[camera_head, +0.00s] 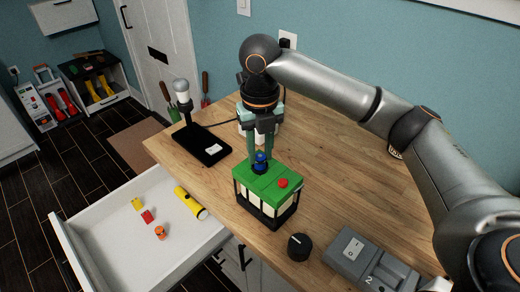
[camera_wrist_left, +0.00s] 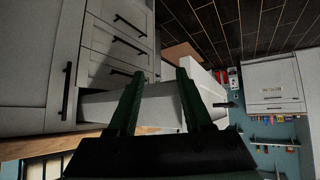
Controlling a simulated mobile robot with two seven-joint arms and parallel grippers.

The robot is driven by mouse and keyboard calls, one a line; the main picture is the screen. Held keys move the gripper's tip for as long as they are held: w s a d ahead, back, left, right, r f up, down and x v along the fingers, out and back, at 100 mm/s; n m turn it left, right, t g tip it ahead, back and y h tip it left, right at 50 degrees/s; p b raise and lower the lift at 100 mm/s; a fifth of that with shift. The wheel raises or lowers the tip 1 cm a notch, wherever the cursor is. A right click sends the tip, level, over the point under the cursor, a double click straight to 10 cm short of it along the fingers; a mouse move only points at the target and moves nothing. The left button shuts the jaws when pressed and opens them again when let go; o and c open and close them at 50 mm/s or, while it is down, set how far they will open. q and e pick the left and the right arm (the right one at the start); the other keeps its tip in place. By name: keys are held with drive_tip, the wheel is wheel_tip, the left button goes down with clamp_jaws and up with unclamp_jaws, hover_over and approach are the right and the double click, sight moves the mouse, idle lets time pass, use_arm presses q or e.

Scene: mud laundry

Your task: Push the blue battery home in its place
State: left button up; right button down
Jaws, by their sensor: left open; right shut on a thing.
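The blue battery (camera_head: 261,157) is upright between the fingertips of my right gripper (camera_head: 262,151), which is shut on it. Its lower end is at a dark round opening in the green top of a box (camera_head: 258,178). How deep it sits in the opening I cannot tell. The box has a red round piece on its top and pale sides in a black frame. My left gripper (camera_wrist_left: 158,74) shows only in the left wrist view. It is open and empty, with an open drawer behind its fingers.
A black stand (camera_head: 203,147) is on the wooden counter (camera_head: 330,185) behind the box. A black knob (camera_head: 299,247) and a grey device (camera_head: 372,262) are in front. The open white drawer (camera_head: 98,209) at left holds a yellow flashlight (camera_head: 190,203) and small coloured pieces.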

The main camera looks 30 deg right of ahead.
drive_tip(key=shift+f, duration=0.5)
idle(1.0)
drive_tip(key=c, duration=0.5)
unclamp_jaws()
drive_tip(key=shift+c, duration=0.2)
drive_tip(key=shift+c, duration=0.3)
drive_tip(key=c, duration=0.3)
drive_tip(key=shift+c, duration=0.2)
drive_tip(key=shift+r, duration=4.05)
